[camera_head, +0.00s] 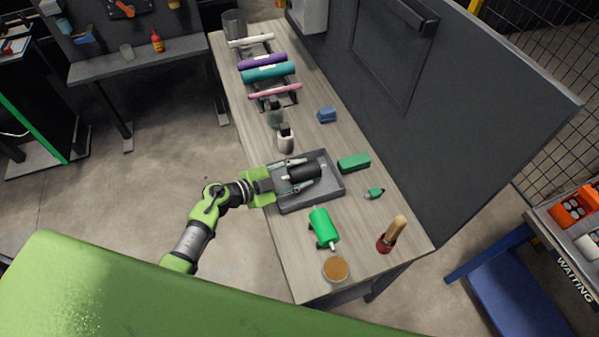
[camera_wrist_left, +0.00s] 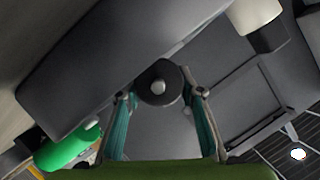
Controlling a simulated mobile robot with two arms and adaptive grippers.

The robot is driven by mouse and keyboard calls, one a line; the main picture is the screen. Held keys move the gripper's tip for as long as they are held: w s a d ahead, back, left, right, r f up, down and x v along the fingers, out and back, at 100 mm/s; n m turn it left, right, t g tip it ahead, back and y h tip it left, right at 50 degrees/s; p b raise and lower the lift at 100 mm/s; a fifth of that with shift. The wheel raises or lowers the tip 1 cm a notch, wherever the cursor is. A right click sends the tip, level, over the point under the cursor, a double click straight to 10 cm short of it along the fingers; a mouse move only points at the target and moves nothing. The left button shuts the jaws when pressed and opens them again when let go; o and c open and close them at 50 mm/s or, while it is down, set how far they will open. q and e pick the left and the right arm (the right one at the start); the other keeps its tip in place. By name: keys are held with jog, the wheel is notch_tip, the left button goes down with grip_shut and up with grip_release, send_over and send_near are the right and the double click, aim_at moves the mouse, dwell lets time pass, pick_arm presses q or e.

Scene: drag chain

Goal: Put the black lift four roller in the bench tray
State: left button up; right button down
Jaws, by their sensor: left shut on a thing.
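The black roller (camera_head: 305,172) is over the grey bench tray (camera_head: 326,193), inside its outline in the head view. My left gripper (camera_head: 302,174) reaches in from the left and is shut on the black roller, one finger on each side. In the left wrist view the roller's round black end with a pale shaft tip (camera_wrist_left: 160,82) shows between the fingertips (camera_wrist_left: 165,95). I cannot tell whether the roller touches the tray floor. My right gripper is not in view.
A green roller (camera_head: 323,226) stands in front of the tray, near a round brown-topped dish (camera_head: 336,268) and a brush (camera_head: 391,235). A green block (camera_head: 354,162) lies to the right. Bottles (camera_head: 285,140) and a rack of coloured rollers (camera_head: 268,72) stand behind. A dark panel (camera_head: 440,110) borders the bench's right.

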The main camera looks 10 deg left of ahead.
pick_arm(q)
jog(key=o, duration=1.3)
jog(key=shift+o, duration=0.4)
jog(key=v, duration=1.2)
